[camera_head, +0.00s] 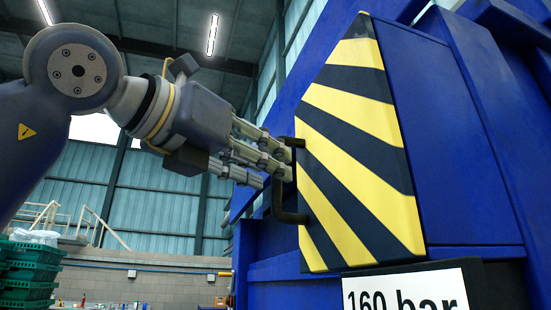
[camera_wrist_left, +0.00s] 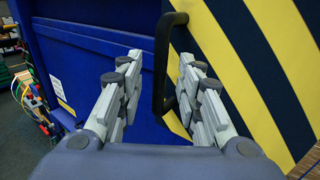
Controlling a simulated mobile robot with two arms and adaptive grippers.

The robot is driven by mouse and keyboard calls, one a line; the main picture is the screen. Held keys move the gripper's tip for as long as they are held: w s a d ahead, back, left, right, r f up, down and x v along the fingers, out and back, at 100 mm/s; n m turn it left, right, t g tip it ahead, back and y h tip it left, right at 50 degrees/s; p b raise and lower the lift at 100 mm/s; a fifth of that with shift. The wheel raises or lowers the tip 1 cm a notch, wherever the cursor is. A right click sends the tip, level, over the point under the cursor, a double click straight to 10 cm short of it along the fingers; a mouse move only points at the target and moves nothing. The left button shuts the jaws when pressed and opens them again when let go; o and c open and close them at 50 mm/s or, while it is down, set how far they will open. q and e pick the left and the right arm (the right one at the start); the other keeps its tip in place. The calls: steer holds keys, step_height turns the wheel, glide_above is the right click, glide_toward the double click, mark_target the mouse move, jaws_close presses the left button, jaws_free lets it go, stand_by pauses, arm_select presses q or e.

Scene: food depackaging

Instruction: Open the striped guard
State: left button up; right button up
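The striped guard (camera_head: 350,150) is a yellow and black panel on the blue machine, and it appears closed. It also fills the right of the left wrist view (camera_wrist_left: 250,60). Its black bar handle (camera_head: 287,216) stands out from the guard's left side. My left gripper (camera_head: 276,163) is at the handle, its fingers level with the handle's upper part. In the left wrist view the fingers are spread apart, and the handle (camera_wrist_left: 161,65) shows between them, nearer the right fingers. Whether any finger touches it I cannot tell. My right gripper is not in view.
The blue machine body (camera_head: 468,130) surrounds the guard. A white "160 bar" label (camera_head: 405,292) sits below it. Green crates (camera_head: 28,272) are stacked at far left. Open space lies left of the machine, before a block wall (camera_head: 150,280).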

mark_target(276, 205)
arm_select(q)
steer(key=x, duration=0.3)
steer(key=shift+w+d+p, duration=0.2)
steer(key=shift+d+p, duration=0.05)
steer(key=shift+p, duration=0.15)
steer(key=shift+s+a, duration=0.15)
steer(key=shift+f, duration=0.1)
jaws_close()
